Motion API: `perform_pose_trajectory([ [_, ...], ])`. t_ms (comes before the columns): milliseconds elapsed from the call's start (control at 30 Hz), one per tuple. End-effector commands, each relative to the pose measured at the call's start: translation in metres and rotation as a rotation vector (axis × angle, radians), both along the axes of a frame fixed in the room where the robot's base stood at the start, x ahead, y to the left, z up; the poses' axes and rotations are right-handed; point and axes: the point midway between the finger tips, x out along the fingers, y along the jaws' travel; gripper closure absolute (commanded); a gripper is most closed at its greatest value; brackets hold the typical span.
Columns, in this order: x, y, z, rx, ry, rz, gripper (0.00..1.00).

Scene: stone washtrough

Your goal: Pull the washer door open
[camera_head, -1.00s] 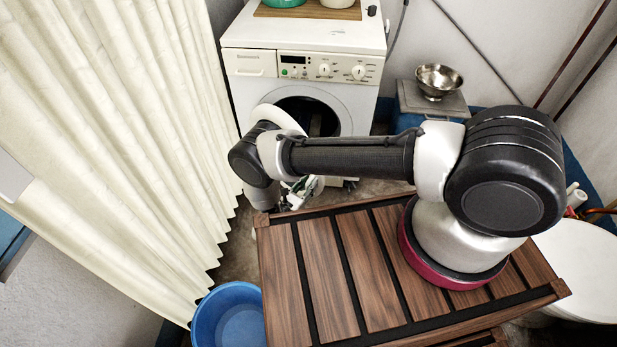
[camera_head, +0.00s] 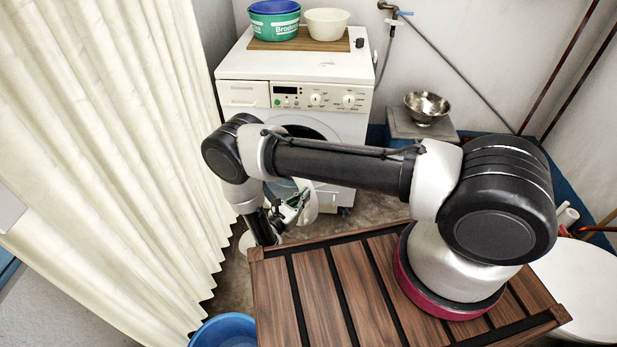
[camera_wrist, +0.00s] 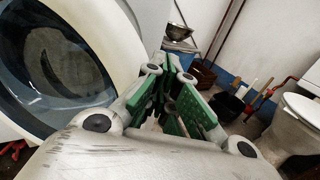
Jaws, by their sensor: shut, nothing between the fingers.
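The white washer (camera_head: 318,68) stands against the back wall in the head view, its dark round opening partly hidden by my arm. The washer door (camera_wrist: 60,60), a pale ring around dark bluish glass, fills the left of the wrist view. In the head view the door (camera_head: 312,207) appears swung out from the washer front, mostly behind my arm and gripper. My gripper (camera_head: 300,204) points toward the door's lower area. In the wrist view my gripper's green-padded fingers (camera_wrist: 172,104) are shut and empty, beside the door's right rim. Whether they touch the rim I cannot tell.
A cream curtain (camera_head: 100,150) hangs along the left. A slatted wooden top (camera_head: 350,285) lies in front, with a blue basin (camera_head: 225,330) at its left. A metal bowl (camera_head: 427,107) stands right of the washer. Tubs (camera_head: 275,22) sit on the washer. A toilet (camera_wrist: 300,120) shows at right.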

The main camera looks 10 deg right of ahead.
Motion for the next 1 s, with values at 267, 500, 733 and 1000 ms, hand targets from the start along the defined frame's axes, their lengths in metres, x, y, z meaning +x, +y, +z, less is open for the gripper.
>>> perform_pose_trajectory([
  [267,0.012,-0.042,0.033,0.15,-0.087,-0.293,1.0],
  [500,0.005,-0.096,0.051,0.415,-0.293,-0.769,1.0],
  [733,0.007,-0.116,0.068,0.803,-0.719,-1.495,1.0],
  [1000,0.087,-0.103,0.117,1.148,-1.327,-2.29,1.0],
])
